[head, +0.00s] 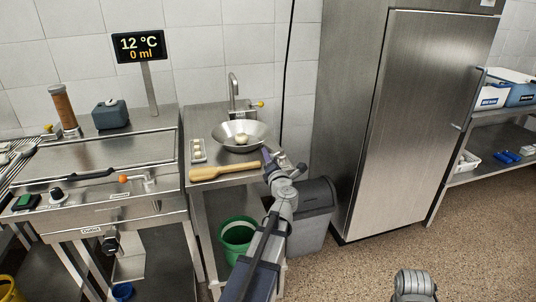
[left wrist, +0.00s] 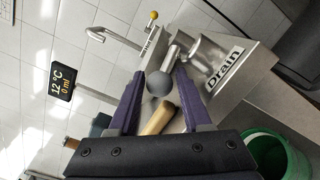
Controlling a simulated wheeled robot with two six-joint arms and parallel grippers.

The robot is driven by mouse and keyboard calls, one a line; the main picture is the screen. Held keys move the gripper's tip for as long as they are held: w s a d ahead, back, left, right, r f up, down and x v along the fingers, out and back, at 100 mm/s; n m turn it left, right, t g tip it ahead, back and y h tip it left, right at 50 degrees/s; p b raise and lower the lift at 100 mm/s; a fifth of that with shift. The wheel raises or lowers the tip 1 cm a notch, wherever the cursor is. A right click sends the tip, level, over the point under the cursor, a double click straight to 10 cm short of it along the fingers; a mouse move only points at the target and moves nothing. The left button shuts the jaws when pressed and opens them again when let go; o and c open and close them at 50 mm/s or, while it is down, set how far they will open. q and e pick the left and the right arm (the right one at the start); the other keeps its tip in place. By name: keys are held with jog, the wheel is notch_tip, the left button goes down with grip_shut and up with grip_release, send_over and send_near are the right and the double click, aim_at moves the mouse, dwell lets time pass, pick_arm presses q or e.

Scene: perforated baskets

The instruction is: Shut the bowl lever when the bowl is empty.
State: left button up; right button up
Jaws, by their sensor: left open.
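A wide metal bowl (head: 258,130) stands on the small steel table under a tap. A pale round item (head: 242,138) lies in it, and no liquid is clear to see. In the left wrist view, a lever with a grey ball knob (left wrist: 159,83) comes from a metal block labelled "Drain" (left wrist: 225,72). My left gripper (head: 268,158) is at the table's front right corner, beside the bowl. In the left wrist view its open fingers (left wrist: 155,85) stand either side of the knob; I cannot tell whether they touch it. My right gripper is not in view.
A wooden rolling pin (head: 225,171) and a small tray (head: 198,151) lie on the table. The tap (head: 233,85) has a yellow knob. The display (head: 139,47) reads 12 °C, 0 ml. A green bucket (head: 236,236) and grey bin (head: 312,215) stand below.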

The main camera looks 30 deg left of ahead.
pick_arm(q)
jog(key=x, duration=0.3)
jog(key=shift+c, duration=0.3)
grip_shut()
dwell(1.1)
